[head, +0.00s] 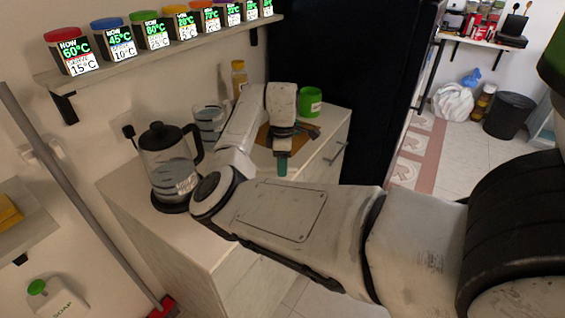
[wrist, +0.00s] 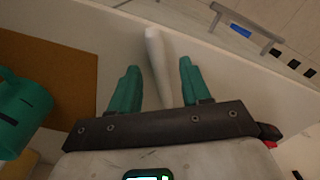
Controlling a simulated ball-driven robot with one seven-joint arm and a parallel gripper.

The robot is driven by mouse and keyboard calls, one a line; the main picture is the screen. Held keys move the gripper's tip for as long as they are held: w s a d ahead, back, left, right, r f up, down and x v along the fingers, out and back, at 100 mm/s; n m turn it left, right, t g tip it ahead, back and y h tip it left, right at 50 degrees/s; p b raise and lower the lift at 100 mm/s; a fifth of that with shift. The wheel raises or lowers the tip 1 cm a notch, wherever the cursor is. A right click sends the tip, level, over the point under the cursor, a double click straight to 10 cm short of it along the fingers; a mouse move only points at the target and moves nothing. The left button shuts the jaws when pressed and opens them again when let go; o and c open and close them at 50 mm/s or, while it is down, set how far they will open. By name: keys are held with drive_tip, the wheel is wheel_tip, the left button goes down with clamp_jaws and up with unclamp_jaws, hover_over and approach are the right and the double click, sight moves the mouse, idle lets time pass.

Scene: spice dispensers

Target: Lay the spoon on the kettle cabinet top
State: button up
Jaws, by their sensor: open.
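A long white object, apparently the spoon (wrist: 155,45), lies on the pale cabinet top (wrist: 90,28) in the wrist view. Its shaft runs between my gripper's two teal fingers (wrist: 160,68), which stand apart with a gap on each side of it. In the head view my gripper (head: 282,165) points down over the right part of the kettle cabinet top (head: 130,193). I cannot make out the spoon there. The kettle (head: 168,168), glass with a black lid and handle, stands on the left part of that top.
A brown board (wrist: 75,75) and a green mug (head: 310,102) are beside my gripper; the mug also shows in the wrist view (wrist: 20,115). A glass container (head: 209,122) and a yellow-capped bottle (head: 239,78) stand near the wall. A spice shelf (head: 170,50) hangs above.

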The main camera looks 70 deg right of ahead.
wheel_tip(320, 180, up, 11)
idle(0.7)
drive_tip(key=shift+f, duration=0.1)
